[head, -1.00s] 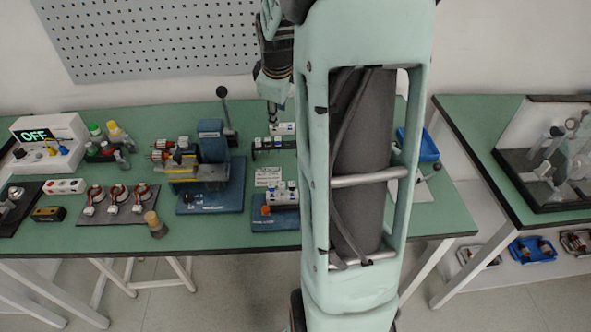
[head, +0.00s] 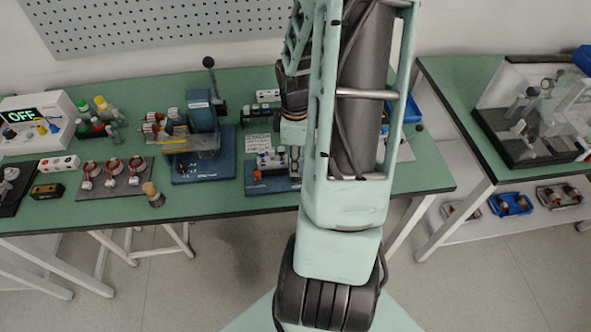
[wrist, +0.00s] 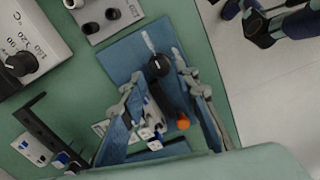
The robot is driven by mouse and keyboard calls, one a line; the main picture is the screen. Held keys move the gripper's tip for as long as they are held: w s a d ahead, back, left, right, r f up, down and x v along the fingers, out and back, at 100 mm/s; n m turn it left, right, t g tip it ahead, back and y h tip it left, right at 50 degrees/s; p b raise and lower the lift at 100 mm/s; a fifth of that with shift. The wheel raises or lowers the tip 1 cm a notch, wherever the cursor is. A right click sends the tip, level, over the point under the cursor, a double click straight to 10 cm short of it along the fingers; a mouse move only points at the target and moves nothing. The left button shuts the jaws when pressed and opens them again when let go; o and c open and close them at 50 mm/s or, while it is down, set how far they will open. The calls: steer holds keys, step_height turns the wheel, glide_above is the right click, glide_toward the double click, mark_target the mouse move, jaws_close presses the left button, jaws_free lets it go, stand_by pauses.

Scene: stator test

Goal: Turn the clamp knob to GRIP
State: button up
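A blue-based clamp fixture (head: 258,184) stands at the front of the green bench, partly hidden by my arm in the head view. In the wrist view, its blue plate (wrist: 122,57) carries a round black knob (wrist: 158,66) with a pale pointer toward the upper left. An orange knob (wrist: 183,123) and small white-and-blue parts (wrist: 152,115) sit lower. I cannot tell which knob is the clamp knob or read a GRIP mark. My gripper (wrist: 158,82) is open and empty, its fingers either side of the black knob, with no contact visible. My arm hides it in the head view.
A blue press with a lever (head: 203,130) stands left of the fixture. A black rack (wrist: 40,130) is close by on the left in the wrist view. A dial box (wrist: 45,35) is at its upper left. The bench's front edge is near the fixture.

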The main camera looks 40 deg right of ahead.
steer(key=shift+f, duration=2)
steer(key=shift+c, duration=0.3)
jaws_close()
